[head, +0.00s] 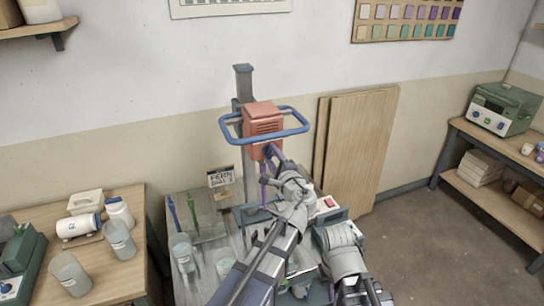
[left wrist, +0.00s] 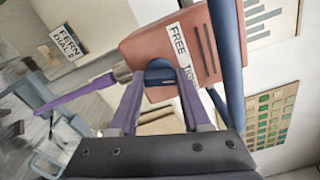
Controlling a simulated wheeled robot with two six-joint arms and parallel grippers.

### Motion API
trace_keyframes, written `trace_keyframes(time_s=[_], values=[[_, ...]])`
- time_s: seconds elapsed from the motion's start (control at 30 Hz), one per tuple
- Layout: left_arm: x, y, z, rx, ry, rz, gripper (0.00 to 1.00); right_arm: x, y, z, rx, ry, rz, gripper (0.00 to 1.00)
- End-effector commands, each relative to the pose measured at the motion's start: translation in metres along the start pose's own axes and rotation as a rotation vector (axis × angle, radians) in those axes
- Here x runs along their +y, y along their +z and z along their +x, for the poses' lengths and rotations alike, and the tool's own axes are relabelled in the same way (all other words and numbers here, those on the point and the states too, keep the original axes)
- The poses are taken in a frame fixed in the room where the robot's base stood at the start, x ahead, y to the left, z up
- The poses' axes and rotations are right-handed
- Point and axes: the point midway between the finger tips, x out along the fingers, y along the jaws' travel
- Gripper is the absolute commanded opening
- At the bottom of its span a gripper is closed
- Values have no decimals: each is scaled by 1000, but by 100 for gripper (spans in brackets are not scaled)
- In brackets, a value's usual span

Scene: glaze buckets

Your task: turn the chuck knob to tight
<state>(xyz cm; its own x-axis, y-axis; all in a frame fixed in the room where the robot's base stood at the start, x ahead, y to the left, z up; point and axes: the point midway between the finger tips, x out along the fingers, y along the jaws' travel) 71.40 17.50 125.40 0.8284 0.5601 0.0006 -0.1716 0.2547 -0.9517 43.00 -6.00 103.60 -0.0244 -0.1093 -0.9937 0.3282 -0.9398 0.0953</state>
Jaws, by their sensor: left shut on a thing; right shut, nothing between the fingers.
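The chuck knob (left wrist: 160,69) is a dark blue rounded piece on the red-orange mixer head (left wrist: 185,52). In the left wrist view my left gripper (left wrist: 160,80) has its purple fingers closed on either side of the knob. A white label reading FREE is beside the knob, and a second label is partly covered by a finger. In the head view the mixer head (head: 263,119) sits on a grey column, and my left gripper (head: 270,158) reaches its underside. My right arm shows at lower right of centre; I cannot make out its fingers.
A blue ring handle (head: 290,131) surrounds the mixer head. A purple shaft (left wrist: 75,95) hangs below it. A sign reading FERN DIAL (head: 221,177) stands behind the bench. Boards (head: 358,145) lean on the wall.

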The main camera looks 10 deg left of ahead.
Motion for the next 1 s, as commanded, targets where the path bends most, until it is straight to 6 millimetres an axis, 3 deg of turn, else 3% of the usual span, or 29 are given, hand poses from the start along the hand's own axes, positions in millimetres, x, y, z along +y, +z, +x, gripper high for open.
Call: trace_keyframes(time_s=[0.5,1.0], values=[[1,-1,-1,5,2,375,0,0,0,0,0,0,0,0],[1,-1,-2,5,2,486,0,0,0,0,0,0,0,0]])
